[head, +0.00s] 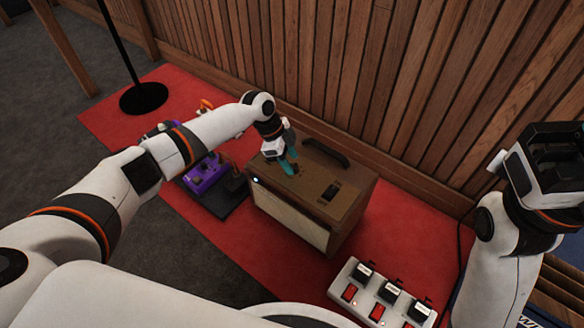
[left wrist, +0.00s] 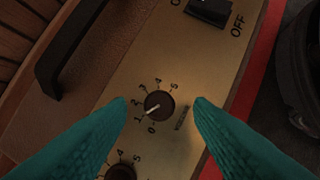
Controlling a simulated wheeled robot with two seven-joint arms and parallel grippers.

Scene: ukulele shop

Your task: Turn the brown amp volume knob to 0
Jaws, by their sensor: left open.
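The brown amp (head: 345,200) stands on the red mat, with a control panel on its top. In the left wrist view, a small round dark knob (left wrist: 160,104) has a white pointer and a printed scale from 0 to 5. The pointer is at about 1. My left gripper (head: 292,168) is over the top panel. In the left wrist view its teal fingers (left wrist: 160,103) are open, one on each side of the knob, with a gap to it on both sides. My right gripper (head: 550,155) is at the right edge, its jaws unclear.
A second knob (left wrist: 121,172) is partly cut off below. An ON/OFF switch (left wrist: 208,10) and a carry handle (left wrist: 72,55) are also on top. A purple pedal (head: 203,176) stands left of the amp, a white pedal unit (head: 378,295) in front right. A wooden wall (head: 400,80) rises behind.

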